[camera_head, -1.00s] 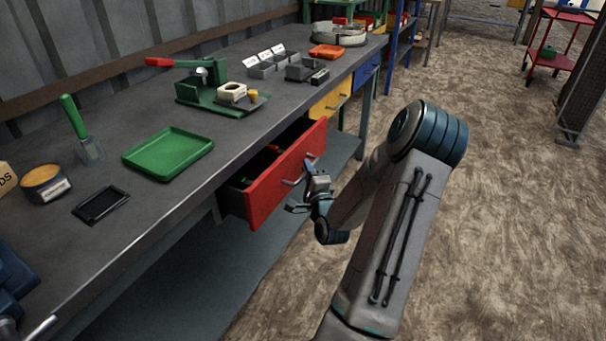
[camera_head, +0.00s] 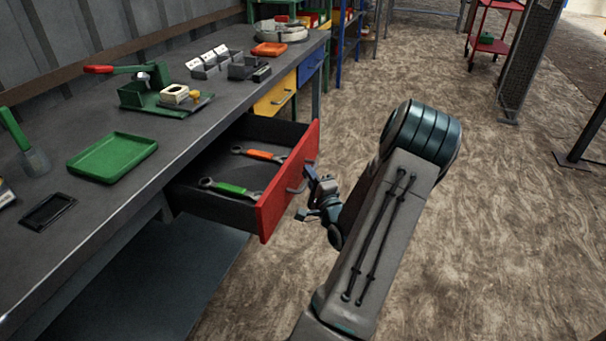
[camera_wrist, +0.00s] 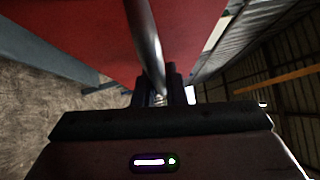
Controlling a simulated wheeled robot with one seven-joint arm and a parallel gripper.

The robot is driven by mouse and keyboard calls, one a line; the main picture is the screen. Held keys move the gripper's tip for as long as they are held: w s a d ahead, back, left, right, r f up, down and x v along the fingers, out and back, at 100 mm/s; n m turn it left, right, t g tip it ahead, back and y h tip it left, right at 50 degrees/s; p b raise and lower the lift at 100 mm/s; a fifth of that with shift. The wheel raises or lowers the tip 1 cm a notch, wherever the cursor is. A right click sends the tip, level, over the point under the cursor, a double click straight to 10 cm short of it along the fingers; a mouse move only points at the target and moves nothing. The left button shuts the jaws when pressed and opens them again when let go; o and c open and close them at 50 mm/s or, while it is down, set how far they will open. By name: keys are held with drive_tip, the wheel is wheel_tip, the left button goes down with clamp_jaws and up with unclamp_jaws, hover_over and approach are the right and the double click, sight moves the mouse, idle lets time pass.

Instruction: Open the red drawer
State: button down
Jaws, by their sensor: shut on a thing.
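The red drawer (camera_head: 287,188) under the grey workbench is pulled well out, with its dark inside showing. A wrench with a green handle (camera_head: 231,188) and one with an orange handle (camera_head: 260,155) lie in it. My gripper (camera_head: 311,192) is at the metal handle (camera_head: 301,179) on the drawer's front. In the wrist view the handle bar (camera_wrist: 146,45) runs down between my fingers in front of the red front (camera_wrist: 80,35), and my gripper (camera_wrist: 160,98) is shut on it. The fingertips are partly hidden in both views.
The workbench top (camera_head: 200,120) holds a green tray (camera_head: 112,157), a green press (camera_head: 150,90) and grey bins (camera_head: 215,62). A yellow drawer (camera_head: 275,95) and a blue drawer (camera_head: 312,63) are shut beyond.

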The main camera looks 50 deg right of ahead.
drive_tip(key=shift+f, duration=0.1)
drive_tip(key=c, duration=1.5)
unclamp_jaws()
drive_tip(key=v, duration=1.4)
drive_tip(key=shift+p, duration=0.35)
drive_tip(key=shift+w, duration=0.1)
